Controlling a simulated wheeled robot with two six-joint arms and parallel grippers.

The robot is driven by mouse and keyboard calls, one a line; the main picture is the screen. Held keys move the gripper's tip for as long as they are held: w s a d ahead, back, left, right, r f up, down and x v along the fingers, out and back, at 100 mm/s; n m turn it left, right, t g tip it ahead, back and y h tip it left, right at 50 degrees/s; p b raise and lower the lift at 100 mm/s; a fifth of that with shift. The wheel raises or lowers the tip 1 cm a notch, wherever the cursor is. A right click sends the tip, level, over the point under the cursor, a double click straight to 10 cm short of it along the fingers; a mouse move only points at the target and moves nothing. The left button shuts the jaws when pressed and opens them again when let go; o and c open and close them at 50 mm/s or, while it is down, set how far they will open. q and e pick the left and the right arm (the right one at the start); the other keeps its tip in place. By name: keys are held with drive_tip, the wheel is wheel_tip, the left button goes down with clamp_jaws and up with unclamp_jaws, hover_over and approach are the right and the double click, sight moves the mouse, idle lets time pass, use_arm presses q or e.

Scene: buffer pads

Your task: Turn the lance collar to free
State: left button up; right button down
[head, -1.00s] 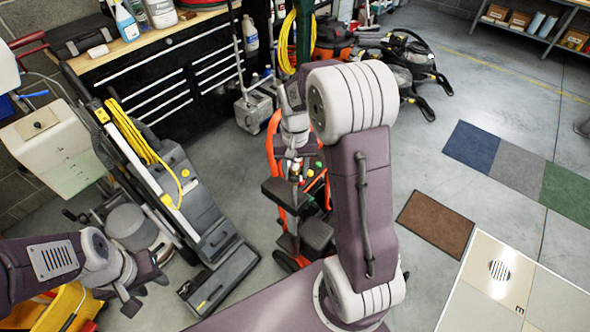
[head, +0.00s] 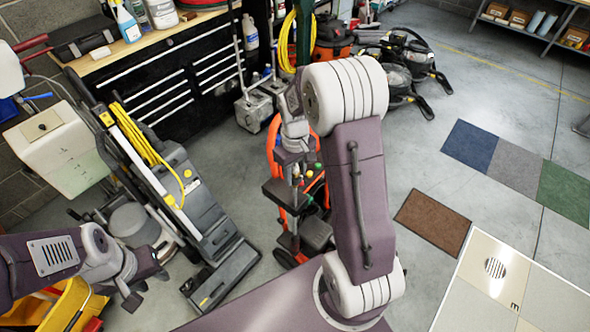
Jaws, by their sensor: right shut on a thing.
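An orange-framed cart (head: 272,150) with a dark tray stands in the middle, and small red, yellow and green parts show on it. My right gripper (head: 297,166) points down over these parts and is shut on what appears to be the lance collar. The collar is too small and too covered by the fingers for its setting to be read. My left gripper (head: 148,284) hangs at lower left, away from the cart, with its fingers spread and nothing between them.
A grey floor machine (head: 215,240) with a yellow cord stands left of the cart. A yellow bucket (head: 75,300) is below my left arm. A black drawer cabinet (head: 170,80) stands behind. Floor mats (head: 432,222) lie at right, with open floor around them.

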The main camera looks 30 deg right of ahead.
drive_tip(key=n+p, duration=0.1)
drive_tip(key=n, duration=0.3)
drive_tip(key=shift+r+n+p, duration=0.1)
drive_tip(key=shift+n+p, duration=0.2)
drive_tip(key=shift+p, duration=0.05)
drive_tip(key=shift+n+p, duration=0.7)
drive_tip(key=shift+n, duration=1.6)
drive_tip(key=c, duration=0.9)
unclamp_jaws()
wheel_tip(320, 180, up, 9)
drive_tip(key=shift+f, duration=0.1)
